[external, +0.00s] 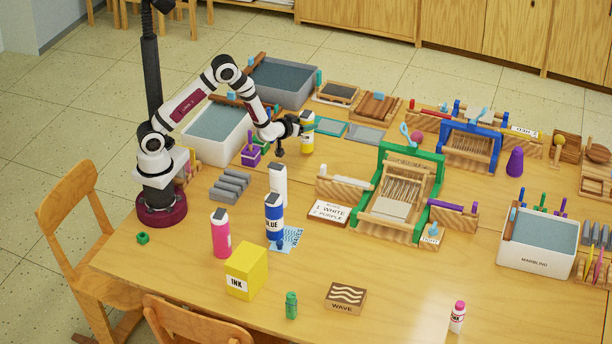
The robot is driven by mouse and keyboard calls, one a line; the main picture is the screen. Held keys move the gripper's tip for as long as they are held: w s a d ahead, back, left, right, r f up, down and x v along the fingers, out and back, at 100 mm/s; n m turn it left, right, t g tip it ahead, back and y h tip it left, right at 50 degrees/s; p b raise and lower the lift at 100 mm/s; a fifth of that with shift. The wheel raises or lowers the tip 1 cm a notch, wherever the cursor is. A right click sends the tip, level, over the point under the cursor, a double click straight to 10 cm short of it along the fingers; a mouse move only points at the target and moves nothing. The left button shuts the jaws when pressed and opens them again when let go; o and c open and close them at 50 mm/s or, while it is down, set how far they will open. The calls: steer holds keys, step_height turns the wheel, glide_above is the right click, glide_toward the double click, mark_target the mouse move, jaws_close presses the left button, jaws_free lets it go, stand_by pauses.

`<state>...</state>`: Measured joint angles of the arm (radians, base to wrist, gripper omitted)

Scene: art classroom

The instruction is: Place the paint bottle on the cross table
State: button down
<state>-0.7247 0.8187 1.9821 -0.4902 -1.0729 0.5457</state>
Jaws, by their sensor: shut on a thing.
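My gripper (301,128) is at the end of the arm, over the back left part of the wooden table (400,275). It is shut on a yellow paint bottle (307,145) with a pale label. The bottle looks upright; I cannot tell whether its base touches the table. Other bottles stand upright nearer the front: a white one (278,178), a blue one (274,228) and a pink one (220,240). I cannot make out which surface is the cross table.
A green-framed loom (384,232) stands mid-table, with a blue-framed loom (470,148) behind it. A white tray (213,150) and a grey tray (285,95) lie left of and behind the gripper. A yellow ink box (246,272) is in front.

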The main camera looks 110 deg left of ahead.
steer(key=shift+f, duration=0.6)
steer(key=shift+f, duration=0.1)
steer(key=shift+c, duration=0.3)
jaws_free()
